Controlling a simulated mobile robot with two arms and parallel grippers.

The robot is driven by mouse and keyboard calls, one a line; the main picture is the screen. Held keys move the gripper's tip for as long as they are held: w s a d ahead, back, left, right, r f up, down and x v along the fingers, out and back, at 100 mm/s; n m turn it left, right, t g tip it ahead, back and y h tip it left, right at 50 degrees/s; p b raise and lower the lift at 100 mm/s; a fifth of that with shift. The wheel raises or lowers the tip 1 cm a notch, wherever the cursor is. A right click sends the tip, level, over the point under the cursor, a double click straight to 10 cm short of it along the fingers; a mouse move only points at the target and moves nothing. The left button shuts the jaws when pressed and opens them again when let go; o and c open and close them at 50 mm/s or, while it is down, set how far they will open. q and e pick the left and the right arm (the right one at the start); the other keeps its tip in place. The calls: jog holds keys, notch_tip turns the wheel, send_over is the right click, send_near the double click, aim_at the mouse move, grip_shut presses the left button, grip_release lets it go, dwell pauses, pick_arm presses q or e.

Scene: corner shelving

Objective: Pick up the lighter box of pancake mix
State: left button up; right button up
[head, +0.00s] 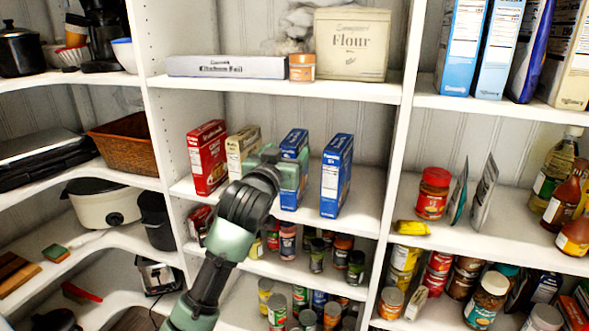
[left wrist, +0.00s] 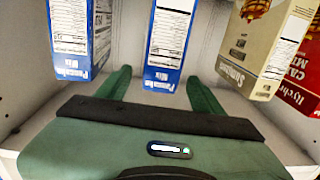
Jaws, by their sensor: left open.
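Two blue pancake mix boxes stand upright on the middle shelf. The one nearer the middle (head: 293,143) is partly hidden behind my left gripper (head: 286,163); the other (head: 336,175) stands to its right. In the left wrist view, the middle box (left wrist: 170,42) looks a slightly brighter blue than the other box (left wrist: 82,38). My left gripper (left wrist: 160,74) is open, its green fingers apart with the lower end of the middle box between or just beyond them. Contact cannot be told. My right gripper is not in view.
A beige box (head: 242,150) and a red box (head: 207,157) stand left of the blue boxes. The shelf above holds a flour container (head: 352,45) and a foil box (head: 227,66). Cans crowd the shelves below. Bare shelf (head: 368,203) lies right of the right blue box.

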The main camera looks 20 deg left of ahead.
aim_at(295, 137)
pick_arm(q)
jog(key=shift+w+d+r, duration=0.15)
jog(key=shift+w+r, duration=0.1)
jog(key=shift+w, duration=0.55)
jog(key=w+p, duration=0.2)
jog(key=w, duration=0.1)
jog(key=w+p, duration=0.1)
jog(key=shift+w+a+r, duration=0.15)
jog(key=shift+a+r, duration=0.1)
jog(key=shift+r, duration=0.05)
jog(key=shift+w+f+p, duration=0.15)
jog(key=shift+w+p, duration=0.15)
jog(key=shift+w, duration=0.3)
jog(key=shift+c, duration=0.4)
grip_shut()
